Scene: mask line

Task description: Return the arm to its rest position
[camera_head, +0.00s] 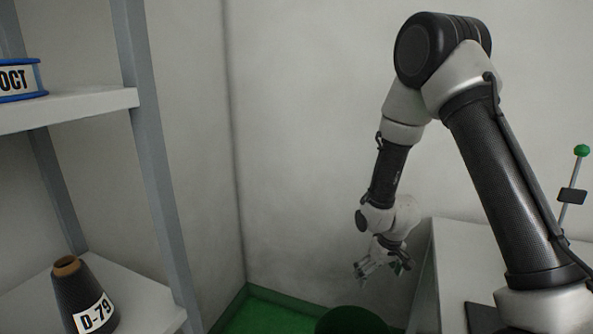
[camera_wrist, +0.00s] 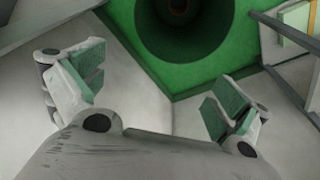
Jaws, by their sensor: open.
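My gripper (camera_head: 368,272) hangs at the end of my bent arm, above a dark green round bin (camera_head: 352,321) in the head view. In the wrist view my gripper (camera_wrist: 155,90) has its two green-padded fingers spread wide apart with nothing between them. The green bin (camera_wrist: 215,45) shows beyond the fingertips, its opening facing the camera. A small brownish round thing lies deep inside it, too dark to tell what it is.
A white counter (camera_head: 450,262) is at right, and a green-tipped rod (camera_head: 572,190) stands there. Walls meet behind the green floor (camera_head: 265,315).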

